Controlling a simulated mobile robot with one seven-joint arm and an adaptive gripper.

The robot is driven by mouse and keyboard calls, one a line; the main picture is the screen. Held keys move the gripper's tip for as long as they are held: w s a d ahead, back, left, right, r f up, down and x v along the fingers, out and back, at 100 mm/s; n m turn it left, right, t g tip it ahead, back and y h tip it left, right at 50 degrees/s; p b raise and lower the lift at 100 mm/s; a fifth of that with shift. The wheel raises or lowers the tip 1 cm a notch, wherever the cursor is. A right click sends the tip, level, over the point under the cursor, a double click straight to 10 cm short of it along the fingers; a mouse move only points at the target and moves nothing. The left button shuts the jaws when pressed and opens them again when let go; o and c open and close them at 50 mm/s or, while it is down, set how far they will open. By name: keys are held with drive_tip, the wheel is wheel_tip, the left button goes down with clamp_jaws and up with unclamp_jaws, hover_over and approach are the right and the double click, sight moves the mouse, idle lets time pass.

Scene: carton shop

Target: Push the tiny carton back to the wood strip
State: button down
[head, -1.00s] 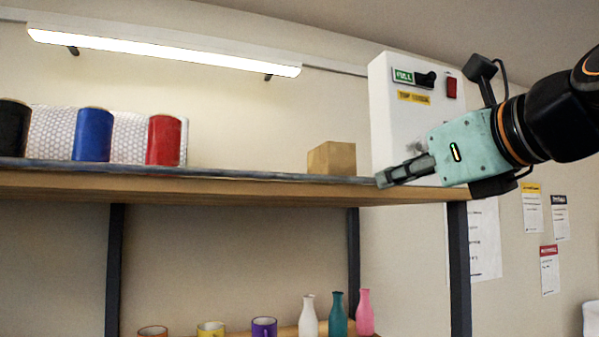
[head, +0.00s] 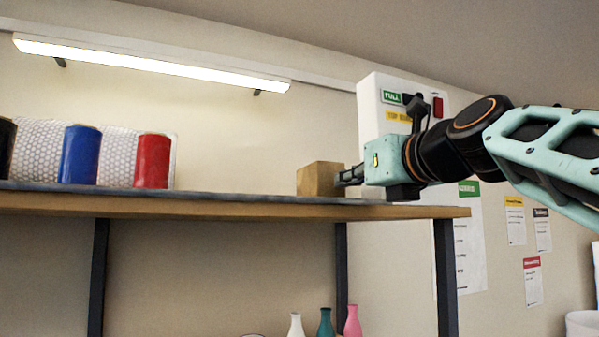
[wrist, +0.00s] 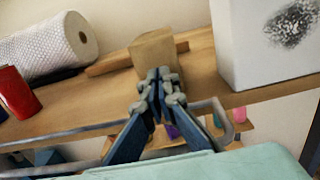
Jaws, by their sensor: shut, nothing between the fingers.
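The tiny carton (head: 319,179) is a small brown box standing on the upper shelf (head: 230,205). It also shows in the wrist view (wrist: 155,52), straight ahead of the fingertips. The wood strip (wrist: 108,66) lies on the shelf behind the carton in the wrist view; part of it is hidden by the carton. It cannot be seen in the head view. My gripper (head: 345,177) is shut and empty at the carton's right in the head view. In the wrist view its fingertips (wrist: 158,80) overlap the carton's lower front; whether they touch it I cannot tell.
A red spool (head: 152,160), a blue spool (head: 80,155) and a bubble-wrap roll (head: 115,150) are at the left. A metal lip (wrist: 60,135) runs along the shelf's front. Bottles (head: 325,322) stand below.

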sight(333, 183)
drive_tip(key=shift+x, duration=0.95)
drive_tip(key=shift+p+x, duration=0.8)
drive_tip(key=shift+x, duration=1.05)
drive_tip(key=shift+s, duration=0.1)
drive_tip(key=shift+s+d, duration=0.1)
